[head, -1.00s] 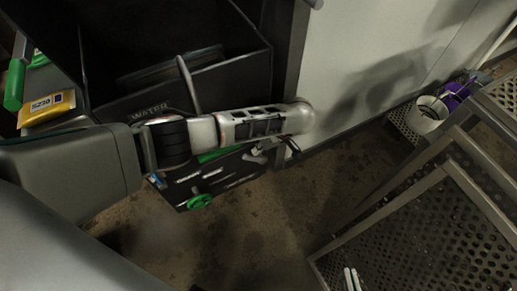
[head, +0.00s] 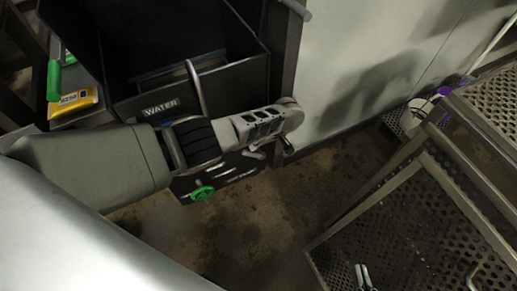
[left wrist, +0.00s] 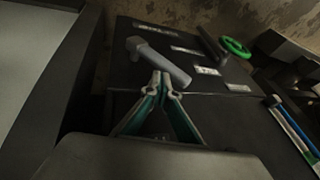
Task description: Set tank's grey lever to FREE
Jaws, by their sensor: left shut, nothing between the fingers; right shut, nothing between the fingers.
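The black tank (head: 125,80) with a WATER label stands at the upper left of the head view. Its grey lever (head: 253,153) shows on the lower panel, just below my left forearm. In the left wrist view the grey lever (left wrist: 165,62) slants from upper left to lower right. My left gripper (left wrist: 161,76) is shut and empty, its tips at the lever's bar; I cannot tell whether they touch. The lever's markings are too small to read.
A green handwheel (head: 202,193) sits on the same panel, left of the lever; it also shows in the left wrist view (left wrist: 235,47). A perforated metal stand (head: 400,225) fills the lower right. A white wall panel (head: 350,70) stands right of the tank. Open floor lies between.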

